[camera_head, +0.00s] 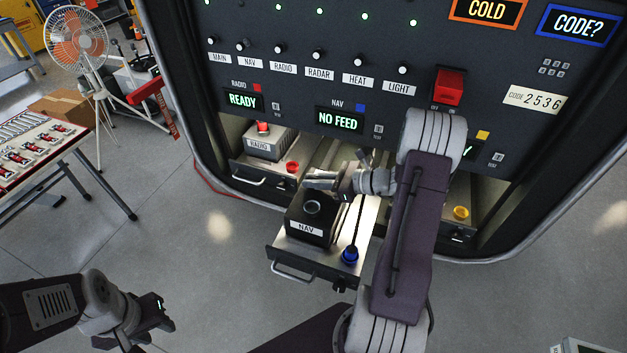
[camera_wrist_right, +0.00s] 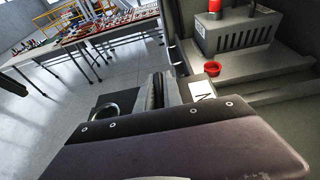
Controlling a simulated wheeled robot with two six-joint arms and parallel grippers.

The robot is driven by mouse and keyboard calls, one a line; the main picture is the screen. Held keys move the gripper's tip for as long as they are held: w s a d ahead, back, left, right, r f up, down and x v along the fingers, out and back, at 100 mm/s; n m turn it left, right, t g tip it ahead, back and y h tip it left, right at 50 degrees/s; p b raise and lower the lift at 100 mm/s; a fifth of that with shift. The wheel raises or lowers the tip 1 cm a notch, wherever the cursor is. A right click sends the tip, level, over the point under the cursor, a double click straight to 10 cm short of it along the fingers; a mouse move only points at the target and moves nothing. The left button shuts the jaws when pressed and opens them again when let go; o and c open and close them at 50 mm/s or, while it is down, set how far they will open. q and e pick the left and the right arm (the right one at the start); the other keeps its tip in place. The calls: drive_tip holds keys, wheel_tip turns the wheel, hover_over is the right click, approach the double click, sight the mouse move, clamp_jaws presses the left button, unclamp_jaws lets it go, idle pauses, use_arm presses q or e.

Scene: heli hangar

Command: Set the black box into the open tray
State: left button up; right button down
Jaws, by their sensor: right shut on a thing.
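The black box (camera_head: 305,219), marked NAV with a round ring on top, is upright at the open tray (camera_head: 320,262), which is pulled out under the NO FEED display. Its base is within the tray's outline; I cannot tell whether it rests on the floor of the tray. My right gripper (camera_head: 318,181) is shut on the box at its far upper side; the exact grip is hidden. In the right wrist view a ring (camera_wrist_right: 108,111) and a white label (camera_wrist_right: 205,99) show beyond my dark hand. My left gripper (camera_head: 160,310) is low at left, away from the box; its jaw gap is unclear.
A blue socket (camera_head: 350,254) with a black lead sits at the tray's right front. The RADIO tray (camera_head: 262,172), with a red socket (camera_head: 292,167), is to the left. A yellow socket (camera_head: 461,212) is at right. The panel (camera_head: 290,60) rises behind. Floor in front is clear.

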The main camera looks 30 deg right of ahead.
drive_tip(key=c, duration=1.4)
unclamp_jaws()
drive_tip(key=shift+s+f, duration=0.15)
drive_tip(key=b+v, duration=0.2)
drive_tip(key=v, duration=0.6)
drive_tip(key=shift+s+d, duration=0.2)
drive_tip(key=shift+s, duration=0.05)
drive_tip(key=shift+s+d+r, duration=0.1)
drive_tip(key=shift+r, duration=0.2)
